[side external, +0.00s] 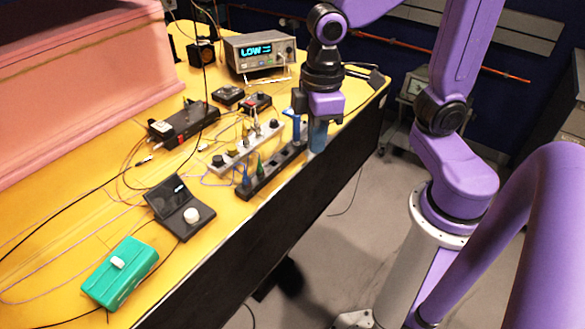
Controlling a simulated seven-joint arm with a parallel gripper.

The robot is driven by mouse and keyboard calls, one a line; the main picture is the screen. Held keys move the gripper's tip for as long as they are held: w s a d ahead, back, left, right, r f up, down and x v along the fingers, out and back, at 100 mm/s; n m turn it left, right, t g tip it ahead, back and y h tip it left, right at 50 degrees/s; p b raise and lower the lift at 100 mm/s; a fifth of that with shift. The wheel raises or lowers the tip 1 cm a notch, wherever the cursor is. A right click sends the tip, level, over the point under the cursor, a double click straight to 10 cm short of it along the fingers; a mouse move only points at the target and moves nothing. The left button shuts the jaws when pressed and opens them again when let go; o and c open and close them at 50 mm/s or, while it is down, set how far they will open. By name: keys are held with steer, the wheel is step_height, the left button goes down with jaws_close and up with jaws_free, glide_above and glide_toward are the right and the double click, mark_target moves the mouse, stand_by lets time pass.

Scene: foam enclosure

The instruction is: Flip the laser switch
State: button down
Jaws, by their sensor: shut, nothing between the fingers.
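Which device carries the laser switch is not clearly marked. A teal box (121,273) with a white switch-like piece (118,263) on top lies at the near left of the yellow table. Beside it, a black device (180,207) has a tilted panel and a round white knob (191,215). A long black box (184,124) with a small red part sits farther back. My gripper (318,140) hangs pointing down at the table's right edge, by the far end of a black rack, well away from the teal box. It is shut and empty; its fingertips are hard to make out against blue parts there.
The black rack (262,177) holds blue and green tools along the right edge. A grey strip (232,157) with upright knobs lies beside it. An instrument reading LOW (258,53) stands at the back. Thin cables cross the table; pink foam (90,85) borders its left.

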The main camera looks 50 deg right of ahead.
steer(key=s+d+f+n, duration=0.2)
steer(key=s+d, duration=0.2)
steer(key=s, duration=0.5)
steer(key=shift+s+n, duration=0.25)
steer(key=shift+n, duration=0.05)
steer(key=w+a+r+m+t, duration=0.1)
steer(key=w+r+m, duration=0.15)
steer(key=w, duration=0.95)
steer(key=w+a+r+m+t, duration=0.15)
steer(key=w+m, duration=0.25)
steer(key=w, duration=0.7)
steer(key=w+d+r+m, duration=0.1)
steer(key=w+d+m, duration=0.5)
steer(key=w+d, duration=1)
steer(key=shift+w+d+t, duration=0.2)
steer(key=shift+w+t, duration=0.15)
steer(key=shift+w, duration=0.7)
